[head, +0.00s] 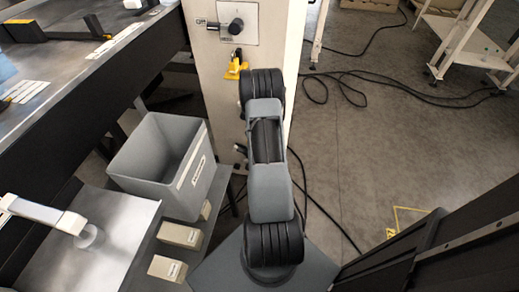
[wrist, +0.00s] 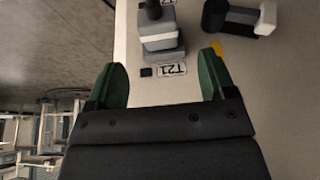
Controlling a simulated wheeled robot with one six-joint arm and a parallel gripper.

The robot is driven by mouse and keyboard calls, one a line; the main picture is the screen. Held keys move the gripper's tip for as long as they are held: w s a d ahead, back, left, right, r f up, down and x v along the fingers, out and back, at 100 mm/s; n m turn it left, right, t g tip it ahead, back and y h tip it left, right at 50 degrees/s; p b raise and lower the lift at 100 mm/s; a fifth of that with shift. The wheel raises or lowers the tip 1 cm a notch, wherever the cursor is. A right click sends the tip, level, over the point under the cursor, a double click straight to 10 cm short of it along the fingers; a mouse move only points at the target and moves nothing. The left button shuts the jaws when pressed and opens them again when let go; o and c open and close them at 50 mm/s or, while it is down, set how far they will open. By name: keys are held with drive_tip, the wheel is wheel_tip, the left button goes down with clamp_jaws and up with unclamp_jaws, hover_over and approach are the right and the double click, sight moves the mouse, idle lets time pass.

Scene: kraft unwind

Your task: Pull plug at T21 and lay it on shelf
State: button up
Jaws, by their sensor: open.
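The T21 label (wrist: 172,69) shows upside down on the pale panel in the wrist view. A grey plug-like piece with a white band and a dark end (wrist: 158,38) sits on the panel just beyond the label. My gripper (wrist: 163,61) is open, its two green fingers spread to either side of the label, with nothing between them. The plug piece lies ahead of the fingertips, roughly in line with the gap. In the head view my arm hides the gripper and most of this spot. A low dark shelf (head: 143,253) runs beside the pale cabinet (head: 215,88).
A grey bin (head: 150,165) and several small beige boxes (head: 180,235) stand on the shelf. A rotary switch (head: 235,26) and a yellow fitting (head: 236,66) are on the cabinet. A black-and-white part (wrist: 240,17) is right of the plug. Black cables (head: 345,85) lie on the floor.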

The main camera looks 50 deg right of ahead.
drive_tip(key=b+x, duration=0.2)
drive_tip(key=x, duration=0.4)
drive_tip(key=shift+w+d+f, duration=0.1)
drive_tip(key=shift+d+f, duration=0.05)
drive_tip(key=shift+f, duration=0.2)
drive_tip(key=c, duration=1.2)
